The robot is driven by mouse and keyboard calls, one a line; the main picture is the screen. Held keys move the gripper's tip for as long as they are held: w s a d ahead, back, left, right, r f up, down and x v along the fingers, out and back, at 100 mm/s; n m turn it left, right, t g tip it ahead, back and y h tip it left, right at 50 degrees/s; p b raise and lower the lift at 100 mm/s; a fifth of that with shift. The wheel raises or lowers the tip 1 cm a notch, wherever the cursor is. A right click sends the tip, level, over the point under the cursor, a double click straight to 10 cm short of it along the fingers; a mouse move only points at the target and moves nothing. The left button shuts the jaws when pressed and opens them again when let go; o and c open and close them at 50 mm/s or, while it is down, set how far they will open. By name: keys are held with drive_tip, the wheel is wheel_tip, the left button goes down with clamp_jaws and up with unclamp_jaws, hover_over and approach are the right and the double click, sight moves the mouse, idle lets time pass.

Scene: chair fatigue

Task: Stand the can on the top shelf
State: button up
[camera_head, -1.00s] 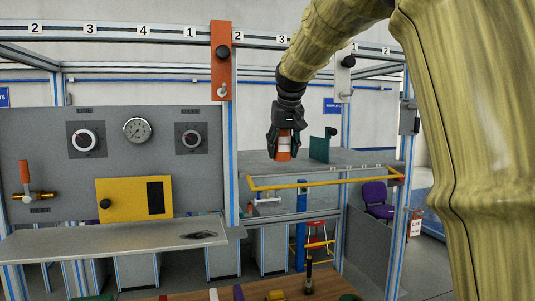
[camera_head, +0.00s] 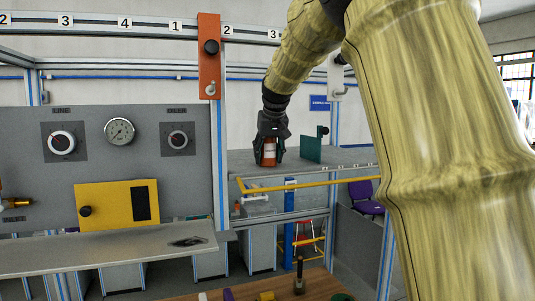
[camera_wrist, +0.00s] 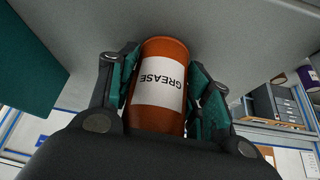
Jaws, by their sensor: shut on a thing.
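The can (camera_head: 269,153) is orange-brown with a white label. In the wrist view the can (camera_wrist: 160,88) shows the word GREASE, upside down in the picture. My gripper (camera_head: 269,157) points down and is shut on the can, one dark green finger pad on each side. The can looks upright in the head view. The top shelf (camera_head: 345,160) is a grey flat board, and the can is over its left part. The can's lower end is close to the shelf surface; I cannot tell whether it touches.
A green upright plate (camera_head: 311,144) with a black knob stands on the shelf just right of my gripper. A yellow rail (camera_head: 300,184) runs along the shelf's front. A gauge panel (camera_head: 95,165) stands to the left. Bare shelf shows right of the green plate.

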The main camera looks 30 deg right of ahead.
drive_tip(key=shift+s+r, duration=0.1)
drive_tip(key=shift+s, duration=0.15)
drive_tip(key=o, duration=1.2)
drive_tip(key=shift+w, duration=0.1)
drive_tip(key=shift+o, duration=0.2)
drive_tip(key=shift+r, duration=0.1)
